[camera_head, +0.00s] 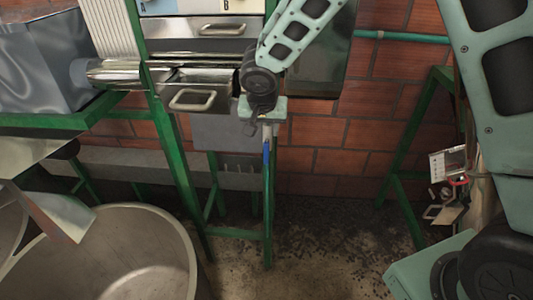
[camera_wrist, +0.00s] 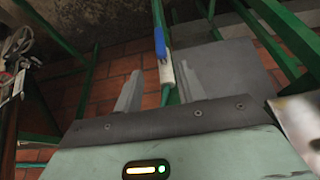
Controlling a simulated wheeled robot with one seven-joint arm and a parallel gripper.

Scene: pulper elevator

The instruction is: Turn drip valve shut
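A blue valve handle (camera_wrist: 160,42) shows in the wrist view, in line with a pale fitting (camera_wrist: 166,72) on a thin green pipe. I take this to be the drip valve. My gripper (camera_wrist: 160,72) is open, with its two grey fingers apart on either side of the pale fitting in the picture. I cannot tell whether the fingers touch it. In the head view, the blue handle (camera_head: 267,150) shows just below my gripper (camera_head: 267,127), in front of a green leg. My gripper and arm hide the valve's upper part there.
Green frame legs (camera_head: 180,170) stand close around the valve. A machine with drawer handles (camera_head: 192,100) is above left. A large metal vat (camera_head: 110,250) stands at lower left. A green stand with hanging items (camera_head: 447,190) is at right. Bare floor (camera_head: 310,240) lies between.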

